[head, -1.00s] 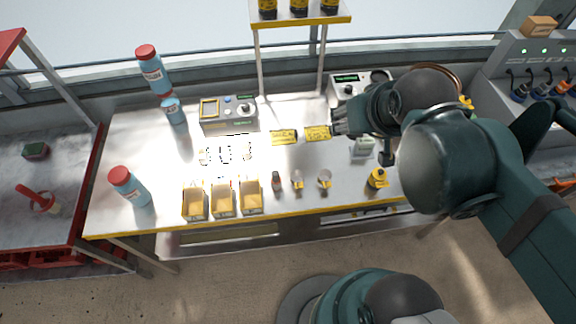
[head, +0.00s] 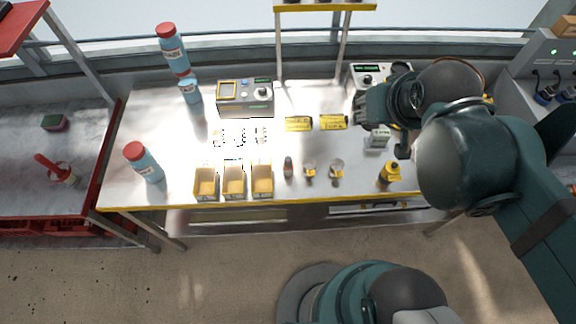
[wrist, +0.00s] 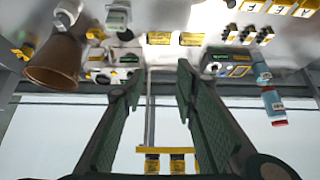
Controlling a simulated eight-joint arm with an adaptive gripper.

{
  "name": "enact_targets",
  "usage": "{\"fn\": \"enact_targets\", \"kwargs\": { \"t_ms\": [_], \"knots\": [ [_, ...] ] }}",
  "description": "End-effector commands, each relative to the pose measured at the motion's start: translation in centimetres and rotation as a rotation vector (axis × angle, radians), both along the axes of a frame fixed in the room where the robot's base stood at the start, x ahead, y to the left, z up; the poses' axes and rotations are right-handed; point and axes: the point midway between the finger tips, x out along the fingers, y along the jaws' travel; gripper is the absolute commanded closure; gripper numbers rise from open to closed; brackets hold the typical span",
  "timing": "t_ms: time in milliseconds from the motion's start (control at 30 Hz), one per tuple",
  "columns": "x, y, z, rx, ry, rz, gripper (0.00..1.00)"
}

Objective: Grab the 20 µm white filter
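I cannot pick out a 20 µm white filter by its label; the print is too small. Small dark and white pieces (head: 239,137) stand in short rows in the glare on the bench, and they also show in the wrist view (wrist: 247,35). Two yellow labelled pieces (head: 299,124) (head: 333,122) lie to their right; they show in the wrist view (wrist: 160,38) (wrist: 191,39). My gripper (head: 359,108) is above the bench's right part, right of the yellow pieces. In the wrist view my gripper (wrist: 158,85) has its two fingers wide apart with nothing between them.
Three yellow bins (head: 206,185) line the bench's (head: 135,120) front edge, with small bottles (head: 288,167) beside them. A yellow bottle (head: 390,172) and a white container (head: 378,137) stand right. Blue red-capped bottles (head: 143,161) stand left. A control box (head: 245,98) stands behind.

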Motion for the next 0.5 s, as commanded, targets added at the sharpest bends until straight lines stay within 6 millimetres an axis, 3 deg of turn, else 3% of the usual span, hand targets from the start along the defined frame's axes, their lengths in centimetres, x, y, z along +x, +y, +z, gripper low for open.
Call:
{"fn": "enact_targets", "kwargs": {
  "t_ms": [500],
  "knots": [
    [0.02,0.01,0.8,0.0,0.0,0.0,0.72]
  ]
}}
